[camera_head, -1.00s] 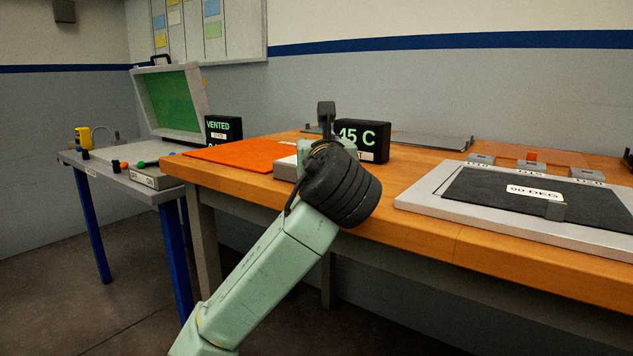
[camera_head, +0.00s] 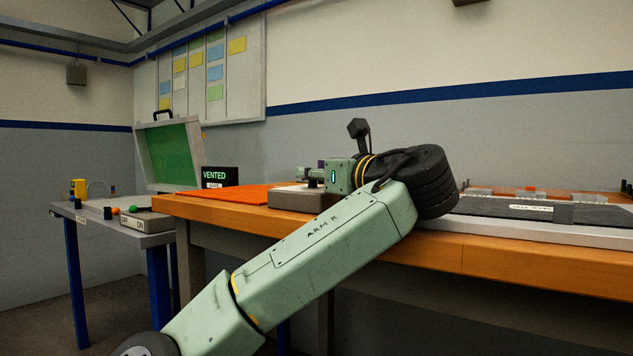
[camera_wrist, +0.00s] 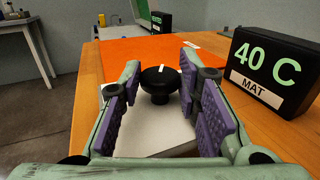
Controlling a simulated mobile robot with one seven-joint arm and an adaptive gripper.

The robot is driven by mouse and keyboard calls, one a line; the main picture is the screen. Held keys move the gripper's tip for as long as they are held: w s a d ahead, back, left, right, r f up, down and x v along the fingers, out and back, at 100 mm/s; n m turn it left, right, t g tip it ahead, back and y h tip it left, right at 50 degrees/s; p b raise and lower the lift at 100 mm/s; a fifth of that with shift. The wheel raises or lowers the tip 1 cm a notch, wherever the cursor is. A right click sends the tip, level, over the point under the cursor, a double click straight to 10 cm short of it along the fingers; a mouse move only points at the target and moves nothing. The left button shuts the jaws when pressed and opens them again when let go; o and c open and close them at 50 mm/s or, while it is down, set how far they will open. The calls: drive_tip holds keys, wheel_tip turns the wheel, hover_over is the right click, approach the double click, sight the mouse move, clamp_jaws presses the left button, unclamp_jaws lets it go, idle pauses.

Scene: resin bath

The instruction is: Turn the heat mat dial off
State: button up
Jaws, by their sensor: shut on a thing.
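The heat mat dial, a black round knob with a white mark (camera_wrist: 161,82), stands upright on a pale grey box (camera_wrist: 145,142) in the wrist view. The mark points away from me. My gripper (camera_wrist: 162,88) has its purple-padded fingers on either side of the knob, shut on it. In the head view my gripper (camera_head: 314,175) is level above the box (camera_head: 298,198), and the dial is hard to make out. The orange heat mat (camera_wrist: 140,58) lies beyond the box. A black display (camera_wrist: 268,72) reads "40 C" and "MAT".
A black "VENTED" display (camera_head: 220,177) stands behind the mat. A side table (camera_head: 105,216) with an open green-lined lid (camera_head: 168,154) is at left.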

idle(0.4)
drive_tip(key=o, duration=1.1)
drive_tip(key=v, duration=0.6)
drive_tip(key=shift+s+r, duration=0.1)
drive_tip(key=shift+r, duration=0.05)
drive_tip(key=shift+s+d+f, duration=0.2)
drive_tip(key=shift+s+d, duration=0.2)
drive_tip(key=shift+s, duration=0.1)
